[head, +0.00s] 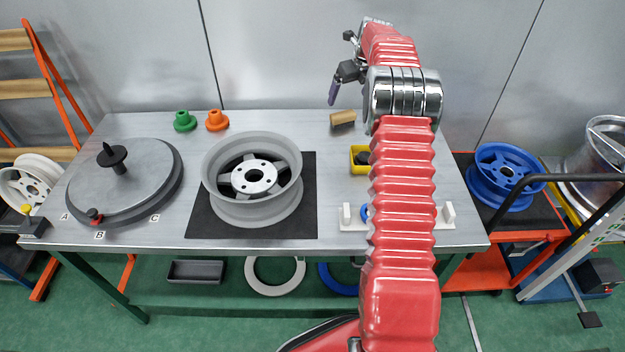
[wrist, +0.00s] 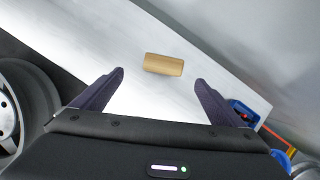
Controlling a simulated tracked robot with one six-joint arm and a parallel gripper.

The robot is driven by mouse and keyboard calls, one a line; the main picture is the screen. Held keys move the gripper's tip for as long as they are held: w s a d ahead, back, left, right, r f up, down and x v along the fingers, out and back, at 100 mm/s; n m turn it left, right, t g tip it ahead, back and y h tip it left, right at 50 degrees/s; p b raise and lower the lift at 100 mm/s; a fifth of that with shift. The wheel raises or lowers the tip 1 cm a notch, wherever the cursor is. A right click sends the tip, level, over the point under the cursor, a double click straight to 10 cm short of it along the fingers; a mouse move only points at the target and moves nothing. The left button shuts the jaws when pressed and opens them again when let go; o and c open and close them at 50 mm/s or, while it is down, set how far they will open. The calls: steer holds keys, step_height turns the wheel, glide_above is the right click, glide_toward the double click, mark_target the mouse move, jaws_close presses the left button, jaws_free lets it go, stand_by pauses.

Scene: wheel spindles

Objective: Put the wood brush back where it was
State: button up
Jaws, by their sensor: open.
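The wood brush (head: 342,119) lies on the table top near its back edge, right of the wheel. In the wrist view the brush (wrist: 164,64) shows as a tan block, centred beyond my fingertips and apart from them. My gripper (head: 333,90) is above the back of the table, a little above the brush in the head picture. Its two dark fingers are spread wide with nothing between them, as the wrist view (wrist: 160,78) also shows. The brush's bristles are not clear in either view.
A grey wheel (head: 252,180) lies on a black mat (head: 305,225). A round spindle plate (head: 140,205) stands at left, with green (head: 185,121) and orange (head: 217,120) cones behind. A yellow bin (head: 358,160) and white holder (head: 350,222) are partly behind my arm. Bare table surrounds the brush.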

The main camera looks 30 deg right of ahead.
steer(key=s+a+r+n, duration=0.9)
steer(key=a, duration=0.3)
steer(key=s+a+r+n, duration=0.8)
steer(key=a+r+n, duration=0.1)
steer(key=a, duration=0.3)
steer(key=s+a+f+n, duration=0.2)
steer(key=s+a+n, duration=0.2)
steer(key=s, duration=0.5)
steer(key=s+a+f+n, duration=0.2)
steer(key=s+a+n, duration=0.2)
steer(key=s+n, duration=0.4)
steer(key=s+a+f+n+t, duration=0.1)
steer(key=s+a+n, duration=0.4)
steer(key=s, duration=0.5)
steer(key=shift+s+f+n, duration=0.35)
steer(key=shift+f+n, duration=0.1)
steer(key=shift+n, duration=0.05)
steer(key=shift+a, duration=0.1)
